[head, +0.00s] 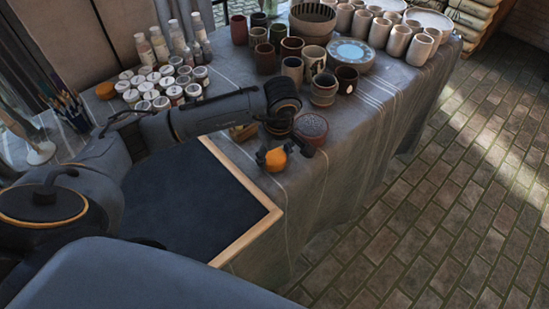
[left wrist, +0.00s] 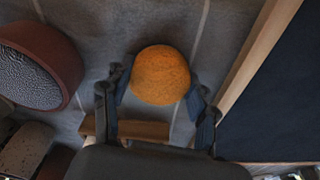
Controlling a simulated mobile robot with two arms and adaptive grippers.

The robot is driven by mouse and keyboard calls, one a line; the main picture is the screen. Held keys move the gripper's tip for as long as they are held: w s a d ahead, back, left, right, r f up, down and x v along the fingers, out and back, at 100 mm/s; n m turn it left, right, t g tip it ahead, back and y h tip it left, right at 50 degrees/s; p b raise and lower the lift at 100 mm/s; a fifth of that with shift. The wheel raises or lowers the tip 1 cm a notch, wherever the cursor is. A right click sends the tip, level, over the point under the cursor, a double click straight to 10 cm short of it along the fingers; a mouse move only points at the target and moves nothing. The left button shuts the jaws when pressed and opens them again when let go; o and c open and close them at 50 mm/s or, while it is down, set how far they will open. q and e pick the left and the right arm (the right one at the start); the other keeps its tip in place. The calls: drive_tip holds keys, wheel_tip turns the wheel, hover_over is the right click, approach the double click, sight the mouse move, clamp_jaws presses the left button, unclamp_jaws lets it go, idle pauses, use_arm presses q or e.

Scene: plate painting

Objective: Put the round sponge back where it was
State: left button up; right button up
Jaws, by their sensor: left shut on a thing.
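The round orange sponge (head: 276,159) is between the fingers of my left gripper (head: 274,157), near the table's front edge. It also shows in the left wrist view (left wrist: 160,75), with a finger against each side. My left gripper (left wrist: 160,95) is shut on it. I cannot tell whether the sponge touches the cloth. A reddish-brown round pot with a speckled grey top (head: 311,127) stands just behind the gripper; the left wrist view shows it at the left (left wrist: 62,50). My right gripper is not in view.
A wood-framed dark board (head: 170,200) lies left of the sponge. A small wooden block (head: 243,132) is by the gripper. Paint jars (head: 175,93) crowd the back left. Cups (head: 293,70) and a blue-patterned plate (head: 350,54) stand behind. Bare cloth (head: 385,100) lies to the right.

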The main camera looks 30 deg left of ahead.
sight(277, 159)
use_arm(q)
drive_tip(key=shift+r, duration=0.1)
drive_tip(key=o, duration=0.7)
drive_tip(key=shift+f, duration=0.2)
drive_tip(key=shift+c, duration=0.2)
drive_tip(key=o, duration=0.4)
drive_tip(key=shift+o, duration=0.2)
drive_tip(key=shift+r, duration=0.2)
wheel_tip(277, 159, up, 12)
drive_tip(key=d+p, duration=0.1)
drive_tip(key=p, duration=0.5)
drive_tip(key=shift+s+d+p, duration=0.15)
drive_tip(key=shift+s+p, duration=0.2)
drive_tip(key=shift+s, duration=0.05)
